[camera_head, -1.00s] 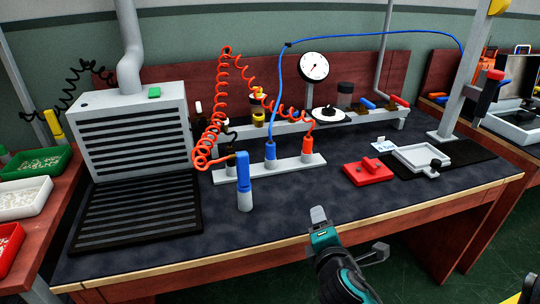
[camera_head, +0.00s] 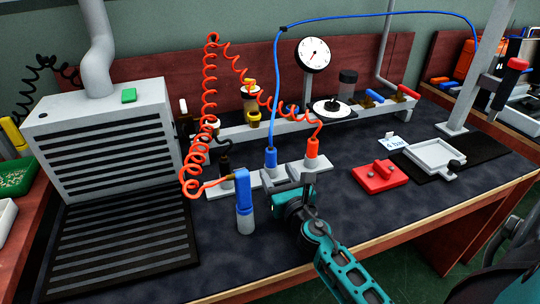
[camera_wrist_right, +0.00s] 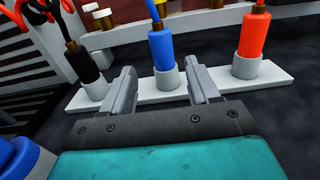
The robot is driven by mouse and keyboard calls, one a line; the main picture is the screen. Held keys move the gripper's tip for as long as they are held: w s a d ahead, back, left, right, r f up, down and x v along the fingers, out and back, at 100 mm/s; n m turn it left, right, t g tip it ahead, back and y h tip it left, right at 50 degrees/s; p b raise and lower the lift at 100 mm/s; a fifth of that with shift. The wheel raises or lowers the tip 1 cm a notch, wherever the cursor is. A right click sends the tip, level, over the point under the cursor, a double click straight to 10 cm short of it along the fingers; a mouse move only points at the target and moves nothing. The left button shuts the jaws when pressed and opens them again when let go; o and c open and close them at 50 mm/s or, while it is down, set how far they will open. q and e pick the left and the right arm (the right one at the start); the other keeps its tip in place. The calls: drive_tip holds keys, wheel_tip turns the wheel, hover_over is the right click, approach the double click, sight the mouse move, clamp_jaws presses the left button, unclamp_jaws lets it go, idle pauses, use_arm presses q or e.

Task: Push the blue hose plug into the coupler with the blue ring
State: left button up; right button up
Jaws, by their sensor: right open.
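The blue hose plug (camera_head: 270,157) stands upright in a grey socket on the white strip (camera_head: 223,188), with the blue hose rising from it. In the right wrist view the blue plug (camera_wrist_right: 162,48) stands between a black plug and an orange-red plug. My right gripper (camera_head: 287,180) is open in front of the strip. In the wrist view its two fingers (camera_wrist_right: 163,80) point towards the blue plug's socket, one to each side, with nothing held. My left gripper is not in view.
An orange-red plug (camera_head: 312,148) stands close to the right finger. A blue-and-grey upright tool (camera_head: 243,195) stands just left of my right gripper. A red block (camera_head: 380,177) and a pale tray (camera_head: 435,154) lie to the right. The mat's front right is clear.

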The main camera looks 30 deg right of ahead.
sight(271, 163)
drive_tip(key=x, duration=0.3)
drive_tip(key=shift+d+x, duration=0.15)
drive_tip(key=shift+x, duration=1.25)
drive_tip(key=shift+d+x, duration=0.1)
drive_tip(key=shift+x, duration=1.25)
drive_tip(key=shift+r, duration=0.15)
drive_tip(key=c, duration=1)
drive_tip(key=shift+c, duration=0.4)
drive_tip(key=shift+r, duration=0.15)
